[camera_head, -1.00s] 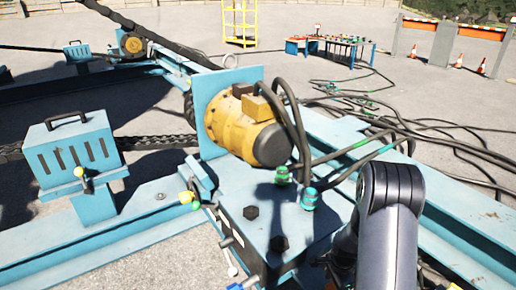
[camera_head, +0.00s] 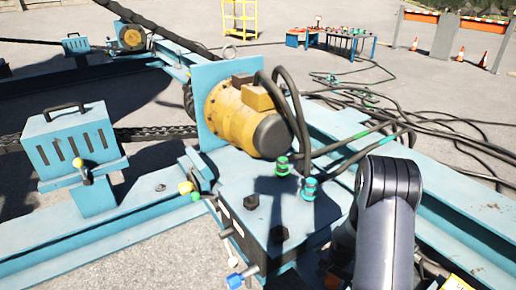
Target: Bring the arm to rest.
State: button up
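My arm shows at the lower right in the head view as a dark, thick, bent link in front of the blue frame. My gripper is not visible in this view; the end of the arm is hidden or out of frame. I cannot tell whether it holds anything. The arm stands just right of a blue machine block (camera_head: 238,192) with green and teal cable connectors (camera_head: 310,188) on its top.
A yellow motor (camera_head: 238,112) with black cables is on the blue frame. A slotted blue box (camera_head: 70,145) with a handle stands left. Blue beams cross the ground. Loose cables (camera_head: 440,125) lie at right. A table (camera_head: 345,42), yellow rack (camera_head: 240,16) and traffic cones (camera_head: 460,54) stand behind.

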jog(key=n, duration=0.3)
notch_tip(320, 180, up, 11)
jog(key=p, duration=0.4)
jog(key=shift+p, duration=0.35)
jog(key=shift+r, duration=0.1)
